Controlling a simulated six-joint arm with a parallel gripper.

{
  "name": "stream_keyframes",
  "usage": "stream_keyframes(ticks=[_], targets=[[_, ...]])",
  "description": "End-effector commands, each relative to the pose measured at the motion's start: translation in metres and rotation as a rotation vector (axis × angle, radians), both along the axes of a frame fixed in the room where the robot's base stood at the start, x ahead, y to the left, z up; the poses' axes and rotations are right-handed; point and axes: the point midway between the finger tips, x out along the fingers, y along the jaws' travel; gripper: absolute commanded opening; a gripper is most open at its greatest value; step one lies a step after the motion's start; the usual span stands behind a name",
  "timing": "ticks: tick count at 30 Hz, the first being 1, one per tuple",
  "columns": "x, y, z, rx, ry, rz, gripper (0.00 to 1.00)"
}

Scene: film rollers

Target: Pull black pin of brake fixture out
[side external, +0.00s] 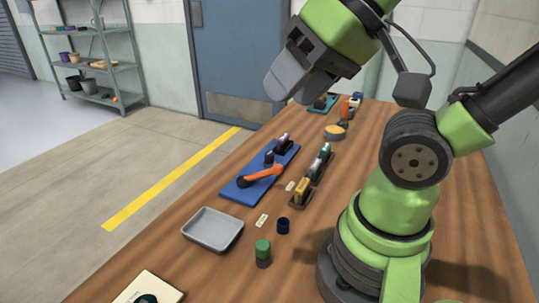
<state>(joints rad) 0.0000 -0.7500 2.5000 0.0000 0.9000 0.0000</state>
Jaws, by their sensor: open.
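A blue base plate (237,190) lies on the wooden table, left of my arm. On it are an orange lever (262,174) with a black round end (243,182), a small dark upright part (268,158), and a black block with a pale purple top (284,145). I cannot tell for sure which part is the black pin or whether this plate is the brake fixture. My gripper (291,84) is raised above the table's far left side, with grey fingers pointing down and left. It is open, and nothing shows between its fingers. It touches nothing on the table.
A dark rack with coloured parts (314,178) stands right of the plate. A grey tray (213,229), green cylinder (263,252), dark blue cup (283,226) and white labels are nearer. A round yellow-topped dish (334,132) and teal plate (322,105) are farther back.

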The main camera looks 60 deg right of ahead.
Motion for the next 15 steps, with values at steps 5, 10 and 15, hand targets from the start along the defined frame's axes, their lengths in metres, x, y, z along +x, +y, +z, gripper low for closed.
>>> stream_keyframes(ticks=[5,10,15], targets=[[0.0,0.0,0.0,0.0,0.0,0.0,0.44],[0.0,0.0,0.0,0.0,0.0,0.0,0.49],[0.011,-0.005,0.003,-0.01,0.027,-0.022,0.56]])
